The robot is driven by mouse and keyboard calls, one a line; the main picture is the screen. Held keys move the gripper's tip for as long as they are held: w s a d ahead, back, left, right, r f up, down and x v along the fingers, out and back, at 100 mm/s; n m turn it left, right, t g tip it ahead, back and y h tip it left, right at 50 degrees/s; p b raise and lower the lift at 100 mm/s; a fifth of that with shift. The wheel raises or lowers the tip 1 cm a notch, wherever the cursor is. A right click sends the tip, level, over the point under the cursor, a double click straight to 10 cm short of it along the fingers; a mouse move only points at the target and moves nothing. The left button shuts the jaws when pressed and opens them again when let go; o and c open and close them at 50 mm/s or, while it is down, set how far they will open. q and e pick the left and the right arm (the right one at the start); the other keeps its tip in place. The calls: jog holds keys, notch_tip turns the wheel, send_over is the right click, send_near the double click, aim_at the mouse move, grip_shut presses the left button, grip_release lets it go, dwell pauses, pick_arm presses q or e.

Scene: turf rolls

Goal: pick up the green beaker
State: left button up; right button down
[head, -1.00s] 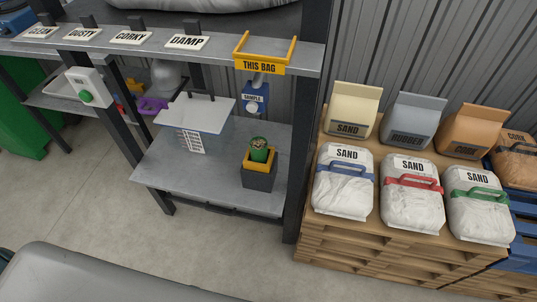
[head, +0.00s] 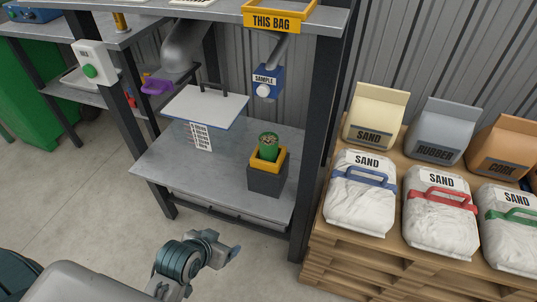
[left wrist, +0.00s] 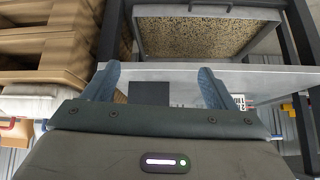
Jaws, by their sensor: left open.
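The green beaker (head: 268,147) stands upright in a dark grey holder (head: 267,180) with a yellow rim, on the lower shelf of the bench. My left gripper (head: 228,253) is low in the head view, in front of the shelf and apart from the beaker. In the left wrist view its two fingers (left wrist: 156,88) are spread with nothing held between them. A dark square shows between them there; I cannot make out the beaker in that view. My right gripper is not in view.
A dark post (head: 318,150) rises to the right, beside a pallet (head: 340,258) of sand bags. The shelf's front left is clear.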

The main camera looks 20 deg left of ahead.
pick_arm(q)
jog(key=w+d+r+t+h, duration=0.1)
jog(key=w+d+r+t, duration=0.15)
jog(key=w, duration=0.35)
jog(key=w+d+r+t, duration=0.1)
jog(key=w+r+t, duration=0.2)
jog(key=w, duration=0.2)
jog(key=n+t, duration=0.1)
jog(key=t, duration=0.4)
send_near(265, 148)
jog(key=w+f, duration=0.1)
jog(key=w, duration=0.1)
jog(key=shift+y, duration=0.5)
jog(key=w, duration=0.2)
jog(key=w+d, duration=0.1)
jog(key=w, duration=0.1)
jog(key=shift+w, duration=0.35)
jog(key=shift+w+r, duration=0.2)
jog(key=shift+w, duration=0.85)
jog(key=shift+w+r, duration=0.2)
jog(key=shift+w, duration=0.85)
jog(key=shift+w+r, duration=0.15)
jog(key=shift+w, duration=0.9)
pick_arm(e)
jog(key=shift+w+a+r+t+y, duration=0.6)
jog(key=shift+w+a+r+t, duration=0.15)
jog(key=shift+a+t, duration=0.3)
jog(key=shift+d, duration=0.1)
pick_arm(q)
jog(key=c, duration=1.1)
